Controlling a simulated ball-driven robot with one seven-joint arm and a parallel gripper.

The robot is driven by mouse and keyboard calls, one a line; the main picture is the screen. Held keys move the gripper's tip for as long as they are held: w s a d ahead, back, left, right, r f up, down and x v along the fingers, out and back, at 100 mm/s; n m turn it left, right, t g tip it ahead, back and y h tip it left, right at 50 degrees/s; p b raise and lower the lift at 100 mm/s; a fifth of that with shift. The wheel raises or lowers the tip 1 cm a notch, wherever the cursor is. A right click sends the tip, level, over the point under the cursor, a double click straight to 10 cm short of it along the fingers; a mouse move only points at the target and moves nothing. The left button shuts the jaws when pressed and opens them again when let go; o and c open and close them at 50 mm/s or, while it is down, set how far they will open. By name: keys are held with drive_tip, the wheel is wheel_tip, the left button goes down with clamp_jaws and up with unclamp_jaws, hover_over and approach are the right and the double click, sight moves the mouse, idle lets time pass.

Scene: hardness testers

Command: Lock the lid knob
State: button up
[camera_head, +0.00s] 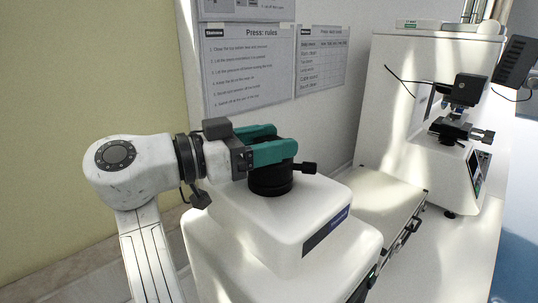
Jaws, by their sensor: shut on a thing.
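The lid knob (271,184) is a black round part on top of the white press (255,215). A small black handle (305,168) sticks out to its right. My gripper (277,146) has teal fingers and comes in from the left, above the white housing. Its fingers are shut on the knob, at its upper part. The fingers hide the knob's top and part of its far side. Whether the knob is locked cannot be told from this view.
A white hardness tester (405,120) with a black microscope head (467,90) stands at the right on a light bench (455,255). A low white case (375,195) lies between it and the press. Paper rule sheets (248,68) hang on the wall behind.

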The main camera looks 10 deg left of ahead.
idle(0.3)
drive_tip(key=o, duration=1)
drive_tip(key=shift+c, duration=0.2)
drive_tip(key=shift+a, duration=0.1)
drive_tip(key=b+v, duration=0.2)
drive_tip(key=v, duration=0.8)
drive_tip(key=shift+s+a, duration=0.2)
drive_tip(key=shift+a, duration=0.15)
